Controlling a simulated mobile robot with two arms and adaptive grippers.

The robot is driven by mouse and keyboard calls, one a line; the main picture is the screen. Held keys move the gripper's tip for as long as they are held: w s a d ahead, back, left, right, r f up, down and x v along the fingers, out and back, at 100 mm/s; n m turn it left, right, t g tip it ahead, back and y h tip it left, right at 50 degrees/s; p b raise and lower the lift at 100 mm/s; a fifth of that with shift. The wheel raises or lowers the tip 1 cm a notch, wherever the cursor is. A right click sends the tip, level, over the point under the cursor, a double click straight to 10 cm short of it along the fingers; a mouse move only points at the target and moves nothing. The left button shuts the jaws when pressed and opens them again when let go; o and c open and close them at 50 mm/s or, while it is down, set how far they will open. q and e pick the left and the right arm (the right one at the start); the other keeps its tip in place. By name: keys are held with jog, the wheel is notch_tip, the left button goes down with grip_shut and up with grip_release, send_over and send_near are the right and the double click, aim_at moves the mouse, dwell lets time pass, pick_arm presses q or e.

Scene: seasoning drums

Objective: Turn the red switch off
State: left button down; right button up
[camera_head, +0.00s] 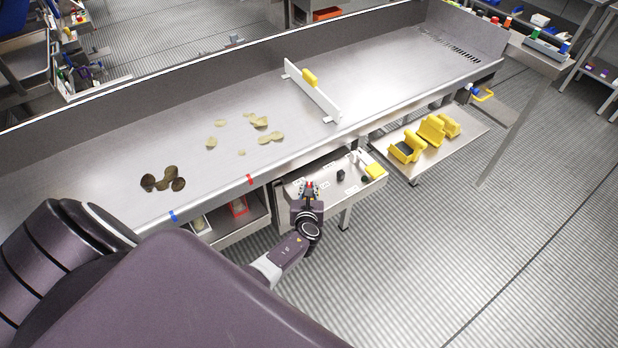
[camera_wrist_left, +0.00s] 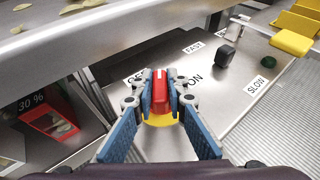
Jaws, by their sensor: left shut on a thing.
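The red switch (camera_wrist_left: 160,92) stands on a yellow round base on a steel control panel (camera_wrist_left: 225,80). It sits between the two fingertips of my left gripper (camera_wrist_left: 160,98), which is shut on it. In the head view my left gripper (camera_head: 309,188) is at the left part of the panel (camera_head: 330,176), below the front edge of the steel table. A little red shows between its fingertips. The labels beside the switch are partly hidden by the fingers; "ON" is readable on its right. My right gripper is not in view.
A black knob (camera_wrist_left: 228,56) and a dark green button (camera_wrist_left: 268,62) are on the panel near "FAST" and "SLOW" labels. The steel table (camera_head: 200,115) with scattered chips lies above. Yellow scoops (camera_head: 407,148) rest on a shelf at right.

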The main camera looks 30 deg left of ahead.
pick_arm(q)
jog(key=shift+w+d+f+n+g+y+b, duration=0.1)
jog(key=shift+d+f+n+g+y+b, duration=0.1)
jog(key=shift+n+g+y+b, duration=0.55)
jog(key=n+g+y+b, duration=0.2)
jog(key=n+b, duration=0.1)
jog(key=shift+a+f+n+g+y+b, duration=0.1)
jog(key=shift+n+g+y+b, duration=0.15)
jog(key=shift+g+b, duration=0.1)
jog(key=shift+r+n+g+y+b, duration=0.25)
jog(key=shift+n+g+y+b, duration=0.35)
jog(key=shift+n+g+b, duration=0.6)
jog(key=shift+a+r, duration=0.1)
jog(key=c, duration=1.9)
grip_release()
jog(key=shift+c, duration=0.2)
jog(key=shift+r, duration=0.1)
jog(key=shift+r, duration=4.9)
